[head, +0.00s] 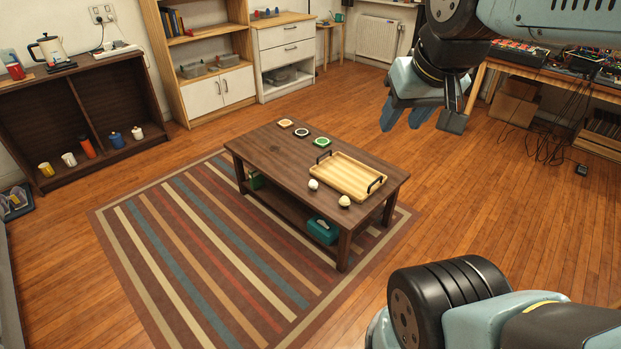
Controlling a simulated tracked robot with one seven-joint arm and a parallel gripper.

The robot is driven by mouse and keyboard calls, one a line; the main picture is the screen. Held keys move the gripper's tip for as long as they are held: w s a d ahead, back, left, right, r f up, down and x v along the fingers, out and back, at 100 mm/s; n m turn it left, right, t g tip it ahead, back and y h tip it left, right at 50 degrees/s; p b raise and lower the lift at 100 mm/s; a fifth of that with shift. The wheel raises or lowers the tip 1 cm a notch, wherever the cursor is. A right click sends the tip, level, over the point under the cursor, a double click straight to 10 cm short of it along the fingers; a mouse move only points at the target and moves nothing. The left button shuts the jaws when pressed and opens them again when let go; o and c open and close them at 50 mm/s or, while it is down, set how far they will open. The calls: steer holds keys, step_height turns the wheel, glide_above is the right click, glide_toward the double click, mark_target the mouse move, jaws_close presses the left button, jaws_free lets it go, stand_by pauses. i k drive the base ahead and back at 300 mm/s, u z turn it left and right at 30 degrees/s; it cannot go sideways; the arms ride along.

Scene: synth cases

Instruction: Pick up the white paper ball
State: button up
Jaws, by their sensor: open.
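A small white ball (313,184), which looks like the white paper ball, sits on the dark wooden coffee table (267,147) near its front edge, just left of the tray. A second small, cream-coloured round thing (344,201) sits to its right by the tray's front corner. It is too small to tell its material. My gripper (422,116) hangs at the upper right, open with its fingers pointing down. Nothing shows between them. It is apart from the table and both small things.
A light wooden tray (349,177) with black handles lies on the table's right part. Several coasters (302,132) lie at the back left. A teal box (323,230) is on the lower shelf. Striped rug (190,250) and clear floor surround the table. A cluttered desk (540,66) stands at right.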

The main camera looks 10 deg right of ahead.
mark_target(313, 185)
steer(key=u, duration=0.05)
steer(key=i, duration=1)
steer(key=z, duration=0.05)
